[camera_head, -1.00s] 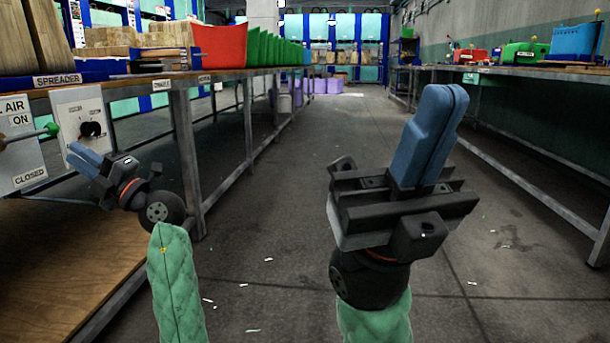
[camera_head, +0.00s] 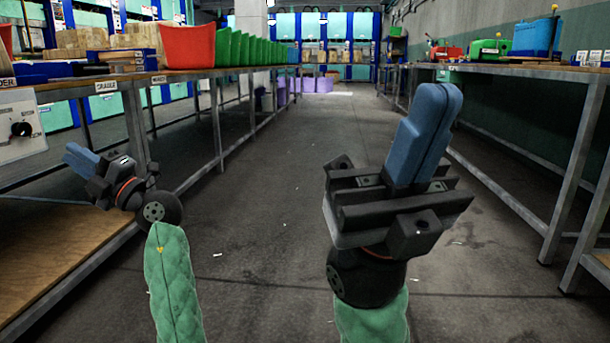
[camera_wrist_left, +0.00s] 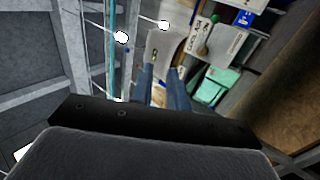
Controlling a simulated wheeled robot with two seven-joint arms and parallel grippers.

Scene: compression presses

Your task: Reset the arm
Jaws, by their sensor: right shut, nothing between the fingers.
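My left gripper (camera_head: 72,153) is in the head view at the left, beside the lower wooden shelf and below the bench top. Its blue fingers point left. In the left wrist view its fingers (camera_wrist_left: 163,88) show a narrow gap with nothing between them, so it is open and empty. My right gripper (camera_head: 438,95) stands upright over the aisle right of centre. Its two blue fingers are pressed together with nothing held. Both arms in green sleeves come up from the bottom edge.
A bench (camera_head: 160,78) runs along the left, bearing a red bin (camera_head: 187,46) and several green bins (camera_head: 235,48). A white control panel (camera_head: 18,128) is at the left edge. Another bench (camera_head: 520,72) runs along the right.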

